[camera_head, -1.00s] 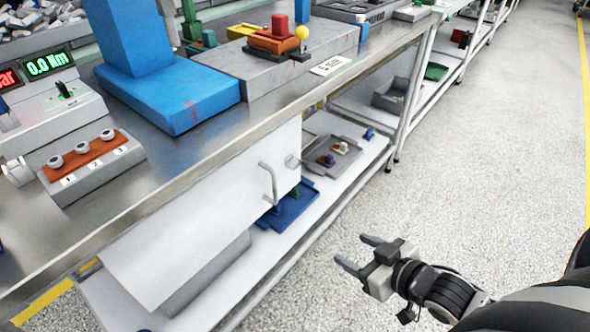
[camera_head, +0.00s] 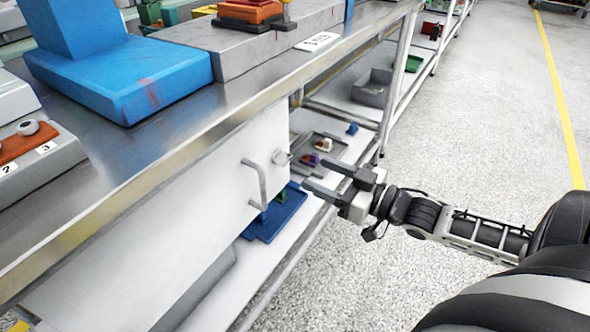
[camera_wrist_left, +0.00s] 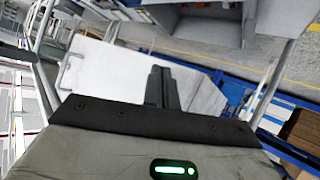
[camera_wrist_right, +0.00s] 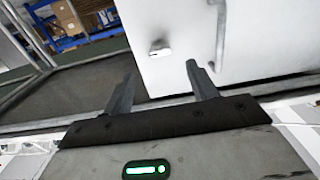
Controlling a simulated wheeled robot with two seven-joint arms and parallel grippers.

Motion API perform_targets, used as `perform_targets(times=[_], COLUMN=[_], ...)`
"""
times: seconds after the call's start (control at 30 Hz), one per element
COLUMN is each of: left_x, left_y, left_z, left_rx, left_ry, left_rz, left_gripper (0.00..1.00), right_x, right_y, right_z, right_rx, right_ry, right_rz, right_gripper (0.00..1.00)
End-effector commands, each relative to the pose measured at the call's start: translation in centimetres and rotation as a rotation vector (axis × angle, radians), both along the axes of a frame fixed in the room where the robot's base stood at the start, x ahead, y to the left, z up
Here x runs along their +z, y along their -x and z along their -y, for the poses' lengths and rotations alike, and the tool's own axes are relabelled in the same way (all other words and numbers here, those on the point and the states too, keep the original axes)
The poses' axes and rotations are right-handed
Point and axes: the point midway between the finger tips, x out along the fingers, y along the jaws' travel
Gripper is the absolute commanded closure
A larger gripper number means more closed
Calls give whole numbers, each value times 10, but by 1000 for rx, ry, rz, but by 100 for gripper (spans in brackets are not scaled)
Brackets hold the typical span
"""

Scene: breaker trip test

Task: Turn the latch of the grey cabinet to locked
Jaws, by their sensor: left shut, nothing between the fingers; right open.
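The cabinet (camera_head: 190,200) hangs under the bench, its pale front carrying a bar handle (camera_head: 257,184). The latch (camera_head: 282,158) is a small light knob right of the handle, near the front's edge. In the right wrist view the latch (camera_wrist_right: 160,48) shows ahead of the fingertips, with a dark slot-like mark; I cannot tell its setting. My right gripper (camera_head: 320,176) is open and empty, to the right of the latch and apart from it. It also shows in the right wrist view (camera_wrist_right: 161,75). My left gripper (camera_wrist_left: 162,88) is shut and empty in the left wrist view.
The steel bench top (camera_head: 150,145) with a blue stand (camera_head: 125,80) overhangs the cabinet. A blue tray (camera_head: 275,213) and a grey tray (camera_head: 305,145) with small parts lie on the lower shelf. The speckled floor (camera_head: 470,120) at the right is clear.

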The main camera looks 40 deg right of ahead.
Motion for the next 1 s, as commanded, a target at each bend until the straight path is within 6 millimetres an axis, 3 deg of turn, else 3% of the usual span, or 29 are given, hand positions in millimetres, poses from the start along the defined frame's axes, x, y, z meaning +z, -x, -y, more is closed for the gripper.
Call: perform_targets(times=[0.2, 0.4, 0.83, 0.87, 1.0], left_x=[6, 14, 17, 17, 17], left_y=[-2, -4, 0, 0, 0], left_z=[3, 6, 8, 8, 7], left_rx=[-2, -1, -14, -14, -15], left_ry=[28, 48, 50, 50, 50], left_rz=[64, 102, 113, 113, 112], left_gripper=[100, 100, 100, 100, 100], right_x=[-1, -1, 0, 0, 0], right_y=[-37, -57, -64, -64, -64], right_z=[-15, -23, -26, -26, -26], right_rx=[0, -1, -1, -1, -1], right_ry=[-1, 0, 1, 1, 1], right_rz=[4, 1, -3, -3, -2], right_gripper=[42, 42, 42, 47, 86])
